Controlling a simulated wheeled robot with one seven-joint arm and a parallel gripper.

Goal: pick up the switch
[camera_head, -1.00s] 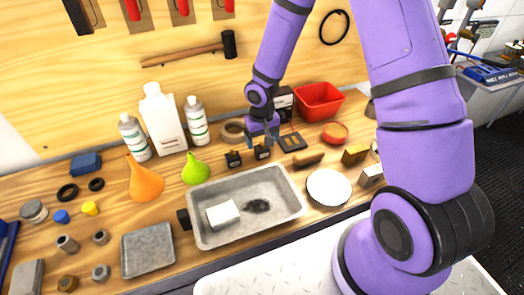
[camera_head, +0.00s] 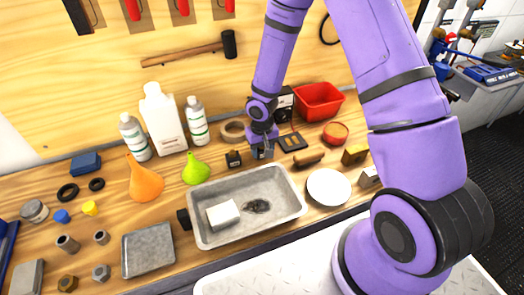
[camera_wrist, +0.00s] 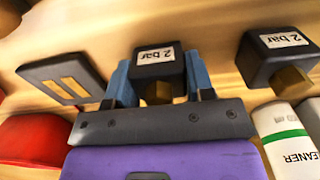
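A small black block labelled "2 bar" (camera_wrist: 155,64), with a brass fitting, appears to be the switch. It stands between the blue fingers of my gripper (camera_wrist: 160,84). In the wrist view, a finger lies close along each side, with no clear gap. I cannot tell whether they press on it. In the head view my gripper (camera_head: 262,147) is low over the bench behind the metal tray and mostly hides this block. A second, similar "2 bar" block (camera_wrist: 282,56) stands apart to the right in the wrist view; in the head view it is left of my gripper (camera_head: 233,159).
A flat black plate (camera_head: 292,142) and a red bin (camera_head: 319,101) are right of my gripper. A tape roll (camera_head: 232,131) and white bottles (camera_head: 196,121) are to the left. The metal tray (camera_head: 285,218) is in front. Wooden backboard behind.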

